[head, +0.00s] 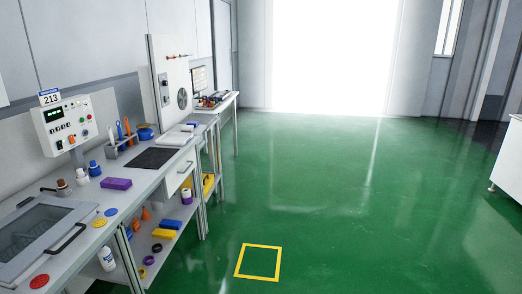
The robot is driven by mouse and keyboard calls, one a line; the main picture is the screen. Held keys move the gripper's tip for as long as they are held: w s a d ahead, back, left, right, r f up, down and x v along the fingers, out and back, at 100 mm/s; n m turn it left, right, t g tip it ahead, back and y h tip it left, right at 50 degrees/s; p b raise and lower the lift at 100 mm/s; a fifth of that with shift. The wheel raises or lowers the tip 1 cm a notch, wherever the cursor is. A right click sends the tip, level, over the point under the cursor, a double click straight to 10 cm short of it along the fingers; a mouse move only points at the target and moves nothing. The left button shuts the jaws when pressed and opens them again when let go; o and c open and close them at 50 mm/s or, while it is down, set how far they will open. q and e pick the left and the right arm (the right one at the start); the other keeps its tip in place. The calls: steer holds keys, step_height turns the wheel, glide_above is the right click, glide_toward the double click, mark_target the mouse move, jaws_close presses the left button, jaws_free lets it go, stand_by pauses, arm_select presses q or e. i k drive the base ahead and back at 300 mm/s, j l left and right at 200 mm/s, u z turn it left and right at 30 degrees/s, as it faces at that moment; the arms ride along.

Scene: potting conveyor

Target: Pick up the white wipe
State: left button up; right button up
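A flat white item (175,139) lies on the far part of the left workbench, just beyond a black mat (151,158). It may be the white wipe, but it is too small to tell for sure. Neither of my grippers is in view.
The workbench (128,202) runs along the left wall. It bears a lidded tray (38,240), small bottles (82,176), a purple block (116,184) and coloured discs (39,281). Shelves below hold more items. Green floor (330,200) with a yellow square outline (258,278) is clear.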

mark_target(185, 128)
steer(key=i, duration=2.25)
